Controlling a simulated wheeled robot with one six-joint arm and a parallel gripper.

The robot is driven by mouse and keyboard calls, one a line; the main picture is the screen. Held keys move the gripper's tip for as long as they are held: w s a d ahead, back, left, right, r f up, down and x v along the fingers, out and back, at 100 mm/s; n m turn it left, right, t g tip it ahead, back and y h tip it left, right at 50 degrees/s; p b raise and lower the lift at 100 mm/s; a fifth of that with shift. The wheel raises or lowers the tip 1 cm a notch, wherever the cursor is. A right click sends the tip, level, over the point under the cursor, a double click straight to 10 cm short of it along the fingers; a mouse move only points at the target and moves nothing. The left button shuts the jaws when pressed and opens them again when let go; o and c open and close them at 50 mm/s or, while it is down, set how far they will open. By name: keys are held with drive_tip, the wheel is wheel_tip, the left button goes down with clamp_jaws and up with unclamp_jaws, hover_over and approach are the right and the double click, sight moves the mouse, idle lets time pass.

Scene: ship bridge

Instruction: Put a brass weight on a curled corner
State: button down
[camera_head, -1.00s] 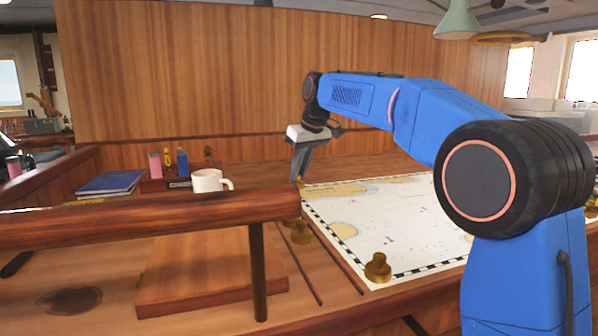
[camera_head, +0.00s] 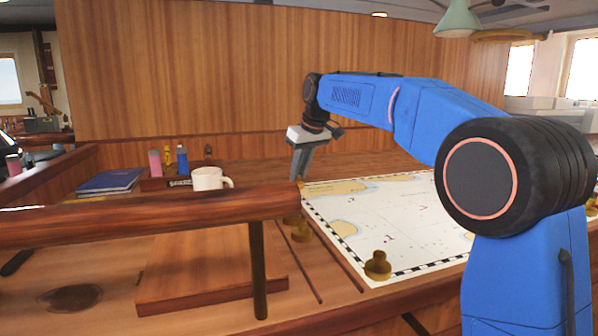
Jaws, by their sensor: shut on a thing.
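The nautical chart (camera_head: 400,225) lies flat on the wooden chart table, with its far left corner at my gripper. My gripper (camera_head: 299,178) points down at that corner, shut on a brass weight (camera_head: 299,183) that shows only as a small bit at the fingertips. I cannot tell whether this weight touches the chart. Another brass weight (camera_head: 378,266) stands upright on the chart's near left corner. Brass also shows at the right edge (camera_head: 591,207), partly hidden by my arm.
A thick wooden rail (camera_head: 150,217) on a post (camera_head: 258,270) crosses the left foreground. A white mug (camera_head: 207,179), a blue book (camera_head: 110,182) and a rack with small bottles (camera_head: 182,160) stand behind it. A thin wooden strip (camera_head: 335,255) runs along the chart's left edge.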

drive_tip(key=c, duration=1.6)
unclamp_jaws()
drive_tip(key=shift+r, duration=0.1)
